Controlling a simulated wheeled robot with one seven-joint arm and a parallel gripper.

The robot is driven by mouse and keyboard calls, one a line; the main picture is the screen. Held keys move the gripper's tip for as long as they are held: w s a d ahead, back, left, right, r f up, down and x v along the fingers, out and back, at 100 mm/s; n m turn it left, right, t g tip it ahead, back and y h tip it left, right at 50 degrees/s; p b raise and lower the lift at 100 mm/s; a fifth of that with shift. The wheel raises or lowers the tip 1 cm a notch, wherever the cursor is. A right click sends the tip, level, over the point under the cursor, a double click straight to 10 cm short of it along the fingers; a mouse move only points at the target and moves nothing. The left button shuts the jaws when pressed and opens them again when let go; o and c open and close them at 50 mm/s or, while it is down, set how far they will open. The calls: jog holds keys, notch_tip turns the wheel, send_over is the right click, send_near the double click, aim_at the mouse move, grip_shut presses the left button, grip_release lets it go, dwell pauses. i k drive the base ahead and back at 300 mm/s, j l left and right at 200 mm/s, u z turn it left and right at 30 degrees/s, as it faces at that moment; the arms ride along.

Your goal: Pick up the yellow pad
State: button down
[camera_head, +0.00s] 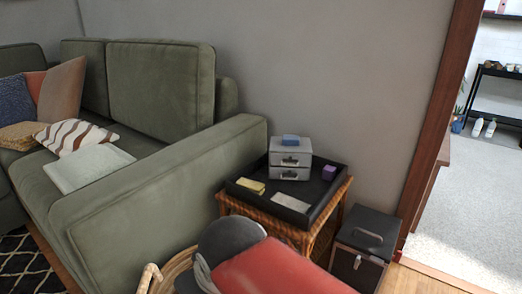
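A small yellow pad (251,185) lies flat near the left corner of a black tray (262,205). The tray sits on a wicker side table (331,212) beside the sofa arm. My red and dark grey arm rises from the bottom of the picture, in front of the table's lower part. Its end is not shown, so I cannot see my gripper or what it holds.
A purple block (329,173) sits right. The green sofa (160,172) borders the left; a black case (364,240) stands right. A wicker basket (172,268) is low left.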

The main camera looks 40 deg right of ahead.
aim_at(254, 187)
jog(key=z, duration=1.4)
